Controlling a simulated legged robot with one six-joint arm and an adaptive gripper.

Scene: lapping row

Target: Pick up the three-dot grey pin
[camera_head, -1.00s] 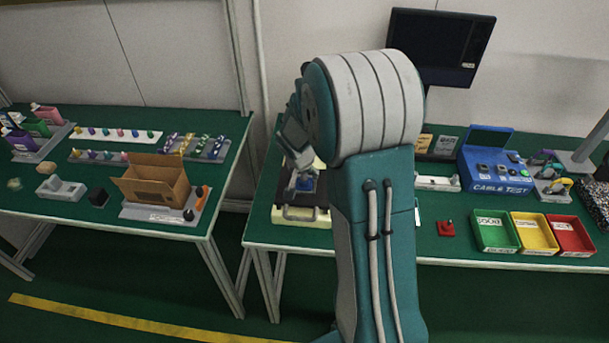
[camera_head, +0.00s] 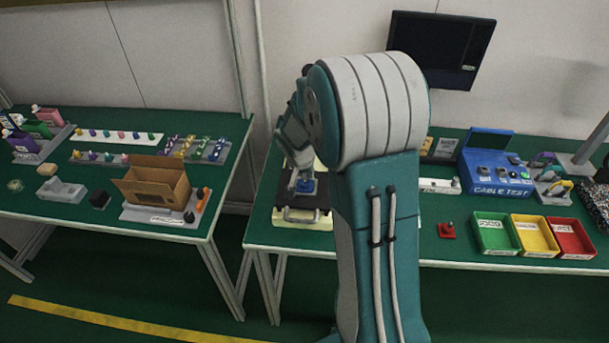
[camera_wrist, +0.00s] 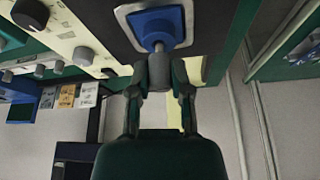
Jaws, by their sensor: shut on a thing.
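In the wrist view my gripper (camera_wrist: 160,80) is shut on a grey pin (camera_wrist: 159,68), with a finger on each side of it. The pin's far end meets or overlaps a blue piece (camera_wrist: 154,25) set in a pale square frame on a dark plate. I cannot tell whether the pin is seated in it or just above it. No dots on the pin are readable. In the head view my gripper (camera_head: 301,176) is over the blue piece (camera_head: 306,186) on the dark-topped cream machine (camera_head: 284,222). My arm hides part of that bench.
Grey knobs (camera_wrist: 84,57) on a cream panel stand close on the wrist view's left. Right of my arm are a red piece (camera_head: 446,230), a green bin (camera_head: 494,250) and a blue tester (camera_head: 496,187). The left table holds an open cardboard box (camera_head: 153,185).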

